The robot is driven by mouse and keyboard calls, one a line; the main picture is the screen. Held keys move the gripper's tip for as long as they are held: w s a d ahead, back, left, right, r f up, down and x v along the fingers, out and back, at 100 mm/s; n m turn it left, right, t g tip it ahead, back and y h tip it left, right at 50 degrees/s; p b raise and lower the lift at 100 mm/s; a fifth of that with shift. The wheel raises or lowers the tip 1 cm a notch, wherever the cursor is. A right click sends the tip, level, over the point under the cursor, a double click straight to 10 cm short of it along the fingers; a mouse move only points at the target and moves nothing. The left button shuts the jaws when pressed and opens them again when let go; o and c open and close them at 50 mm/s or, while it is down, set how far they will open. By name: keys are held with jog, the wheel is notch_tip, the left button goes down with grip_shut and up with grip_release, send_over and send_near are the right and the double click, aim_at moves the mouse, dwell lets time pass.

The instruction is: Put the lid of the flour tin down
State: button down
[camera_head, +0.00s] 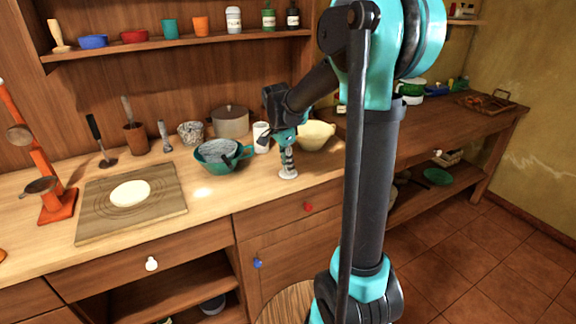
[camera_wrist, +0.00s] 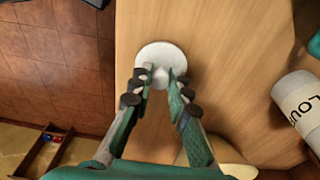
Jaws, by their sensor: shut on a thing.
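The flour tin's lid (camera_head: 288,175) is a small white disc at the front of the wooden counter. It also shows in the wrist view (camera_wrist: 160,54), flat between my fingertips. My gripper (camera_head: 288,167) points down and is shut on the lid; its fingers (camera_wrist: 161,78) show in the wrist view. The lid is at or just above the counter top; I cannot tell if it touches. The flour tin (camera_head: 261,138) is white, upright and topless-looking behind the lid. In the wrist view the tin (camera_wrist: 300,100) lies at the right, with part of its lettering showing.
A green bowl (camera_head: 223,155) with a grey thing in it stands left of the tin, and a cream bowl (camera_head: 315,136) stands right. A pot (camera_head: 230,122) is behind. A board (camera_head: 100,218) with dough (camera_head: 130,193) lies further left. Bare counter surrounds the lid.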

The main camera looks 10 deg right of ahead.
aim_at(284, 173)
jog(key=c, duration=1.4)
grip_release()
jog(key=shift+f, duration=0.1)
jog(key=shift+c, duration=0.2)
notch_tip(284, 173, up, 11)
jog(key=a, duration=0.2)
jog(key=s+d+f+n+t+y, duration=0.1)
jog(key=s+d+f+n, duration=0.2)
jog(key=s+f+n, duration=0.4)
jog(key=s+d+f+n+t, duration=0.2)
jog(key=s+f+n, duration=0.5)
jog(key=s+f, duration=0.6)
jog(key=shift+s+d+t+y, duration=0.35)
jog(key=shift+s+d, duration=0.2)
jog(key=shift+s, duration=0.45)
